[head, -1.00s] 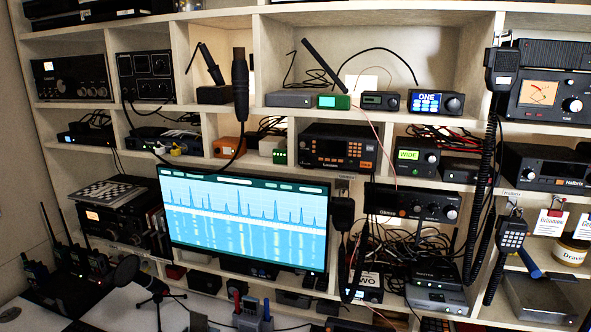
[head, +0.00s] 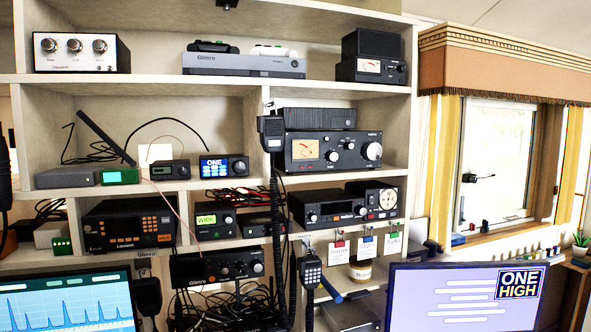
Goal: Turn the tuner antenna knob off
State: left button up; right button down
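No label that I can read marks one device as the tuner. A white-fronted box with three knobs (head: 80,52) sits on the upper left shelf; the print under its knobs is too small to read. A black unit with an orange meter (head: 331,150) sits on the middle shelf, with a small knob beside the meter and a large knob at its right. The knob settings are too small to tell. Neither of my grippers is in view.
A spectrum monitor (head: 70,305) stands at lower left and a second monitor (head: 465,296) at lower right. A hand microphone (head: 271,132) and its coiled cord hang before the shelves. A window (head: 497,160) is at right.

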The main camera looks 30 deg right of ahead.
aim_at(348, 146)
jog(key=z, duration=1.1)
